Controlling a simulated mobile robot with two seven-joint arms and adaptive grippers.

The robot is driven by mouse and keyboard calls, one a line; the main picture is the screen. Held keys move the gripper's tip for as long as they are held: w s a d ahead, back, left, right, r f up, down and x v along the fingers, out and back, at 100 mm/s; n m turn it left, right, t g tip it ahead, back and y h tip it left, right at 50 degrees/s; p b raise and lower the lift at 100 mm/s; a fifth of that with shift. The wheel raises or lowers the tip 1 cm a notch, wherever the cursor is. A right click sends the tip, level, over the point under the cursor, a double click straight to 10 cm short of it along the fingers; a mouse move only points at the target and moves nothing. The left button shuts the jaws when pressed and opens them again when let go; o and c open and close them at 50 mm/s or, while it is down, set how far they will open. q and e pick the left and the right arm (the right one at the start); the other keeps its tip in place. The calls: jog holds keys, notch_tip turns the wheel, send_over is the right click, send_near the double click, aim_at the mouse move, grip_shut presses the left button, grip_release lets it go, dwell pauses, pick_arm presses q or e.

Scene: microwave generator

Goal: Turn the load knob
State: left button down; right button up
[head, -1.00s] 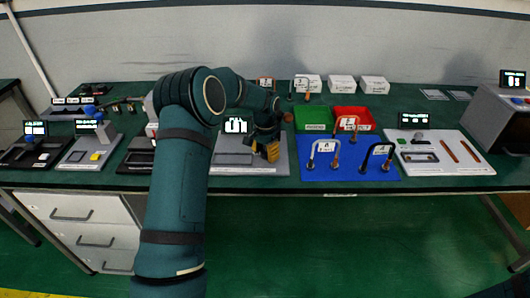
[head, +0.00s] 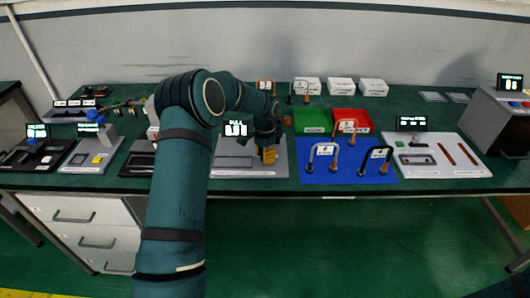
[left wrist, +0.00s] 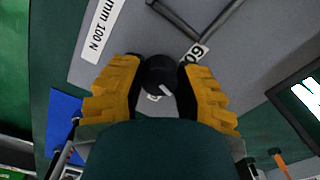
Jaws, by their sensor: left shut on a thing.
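The load knob (left wrist: 162,74) is a short black cylinder with a white pointer mark, set on a grey panel (left wrist: 130,40) in the left wrist view. My left gripper (left wrist: 161,80) has its yellow fingers on both sides of the knob and is shut on it. In the head view my left gripper (head: 268,154) points down over the right part of the grey unit (head: 232,165), and the knob is hidden there. A lit display (head: 235,129) stands behind that unit. My right gripper is in neither view.
Right of the unit, a blue mat (head: 340,176) holds several labelled hooked pieces. Behind it are a green bin (head: 312,120) and a red bin (head: 350,120). A white panel device (head: 440,168) stands further right. Other devices stand at the left.

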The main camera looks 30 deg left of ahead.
pick_arm(q)
jog(key=m+p, duration=0.1)
jog(key=m, duration=0.2)
jog(key=shift+s, duration=0.1)
jog(key=m+p, duration=0.1)
jog(key=m, duration=0.4)
jog(key=shift+a+f+p, duration=0.1)
jog(key=shift+p, duration=0.25)
jog(key=c, duration=0.6)
grip_release()
